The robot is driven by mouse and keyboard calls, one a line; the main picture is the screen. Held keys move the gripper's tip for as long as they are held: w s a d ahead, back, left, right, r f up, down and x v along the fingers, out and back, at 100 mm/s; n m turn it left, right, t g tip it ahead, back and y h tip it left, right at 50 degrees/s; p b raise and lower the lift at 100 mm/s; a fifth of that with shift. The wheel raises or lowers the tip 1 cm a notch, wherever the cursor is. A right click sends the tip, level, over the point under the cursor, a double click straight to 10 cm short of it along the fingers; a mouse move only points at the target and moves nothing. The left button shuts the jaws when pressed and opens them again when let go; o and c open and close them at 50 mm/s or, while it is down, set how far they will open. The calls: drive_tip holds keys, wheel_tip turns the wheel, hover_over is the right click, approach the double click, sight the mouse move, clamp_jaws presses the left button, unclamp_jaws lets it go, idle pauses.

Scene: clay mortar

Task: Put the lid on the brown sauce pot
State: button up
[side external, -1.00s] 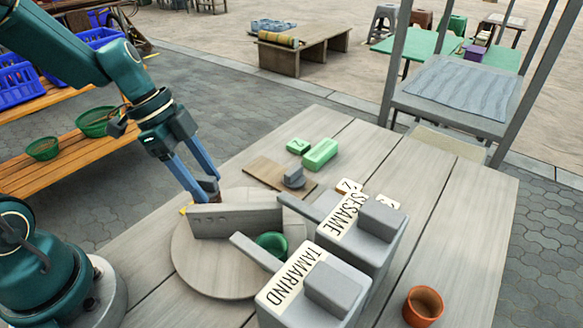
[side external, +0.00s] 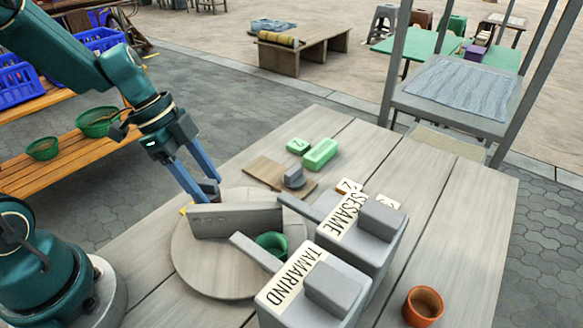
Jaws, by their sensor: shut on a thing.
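My gripper (side external: 208,188) points down at the back of the round wooden board, just behind an upright grey panel. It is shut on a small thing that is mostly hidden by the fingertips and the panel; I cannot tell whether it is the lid. No brown sauce pot shows clearly; anything behind the panel is hidden. An open orange-brown cup (side external: 423,306) stands alone at the table's front right. A small grey knobbed piece (side external: 293,178) sits on a flat wooden board, apart from my gripper.
A green bowl (side external: 271,246) stands on the round board (side external: 205,262), in front of the panel (side external: 238,220). Grey boxes labelled TAMARIND (side external: 310,290) and SESAME (side external: 362,232), with protruding handles, crowd the middle. Green blocks (side external: 320,154) lie at the back. The table's right side is mostly clear.

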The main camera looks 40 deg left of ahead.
drive_tip(key=shift+f, duration=0.1)
drive_tip(key=o, duration=1.5)
drive_tip(key=shift+r, duration=3.55)
drive_tip(key=shift+r, duration=2.5)
drive_tip(key=c, duration=1.4)
